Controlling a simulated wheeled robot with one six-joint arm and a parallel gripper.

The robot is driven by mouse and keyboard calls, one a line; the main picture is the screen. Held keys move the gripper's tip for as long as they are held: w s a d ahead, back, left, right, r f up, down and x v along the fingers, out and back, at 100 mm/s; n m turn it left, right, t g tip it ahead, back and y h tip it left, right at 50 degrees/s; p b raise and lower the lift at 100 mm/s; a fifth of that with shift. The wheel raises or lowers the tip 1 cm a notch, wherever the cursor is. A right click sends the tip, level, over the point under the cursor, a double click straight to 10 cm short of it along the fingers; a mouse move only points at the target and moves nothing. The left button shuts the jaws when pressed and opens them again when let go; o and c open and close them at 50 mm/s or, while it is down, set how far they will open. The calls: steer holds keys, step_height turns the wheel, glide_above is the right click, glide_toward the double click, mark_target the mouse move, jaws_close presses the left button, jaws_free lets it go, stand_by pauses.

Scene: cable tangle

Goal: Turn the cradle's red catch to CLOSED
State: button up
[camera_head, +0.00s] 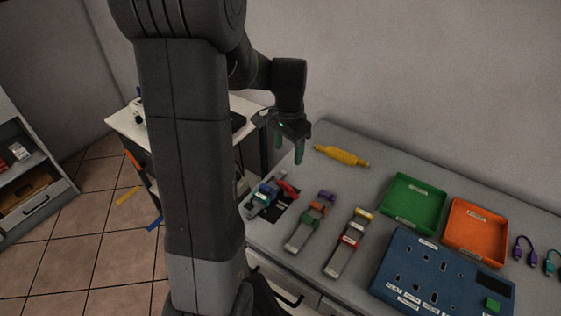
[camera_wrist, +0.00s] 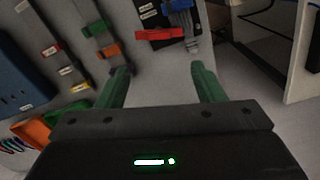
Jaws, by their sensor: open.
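The red catch (camera_head: 288,187) is a short red bar at the cradle on the near left part of the bench. It also shows at the top of the wrist view as a red bar (camera_wrist: 158,34) lying across a black plate with small white labels. The labels are too small to read. The cradle (camera_head: 257,207) is grey, with a blue part (camera_wrist: 178,5) beside the catch. My gripper (camera_head: 289,158) points down above the bench, beyond the catch in the head view. Its green fingers (camera_wrist: 160,68) are open, with nothing between them, and apart from the catch.
Two grey strips with coloured clips (camera_head: 300,236) (camera_head: 343,254) lie right of the cradle. A yellow tool (camera_head: 342,155) lies behind. Green (camera_head: 413,222) and orange (camera_head: 475,256) trays and a blue panel (camera_head: 430,282) stand further right. A white side table (camera_head: 125,122) stands left.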

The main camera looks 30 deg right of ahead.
mark_target(287, 185)
steer(key=f, duration=0.6)
steer(key=f+p, duration=0.1)
steer(key=f, duration=0.6)
steer(key=shift+s+a+f, duration=0.1)
steer(key=shift+s+f, duration=0.1)
steer(key=shift+f, duration=0.1)
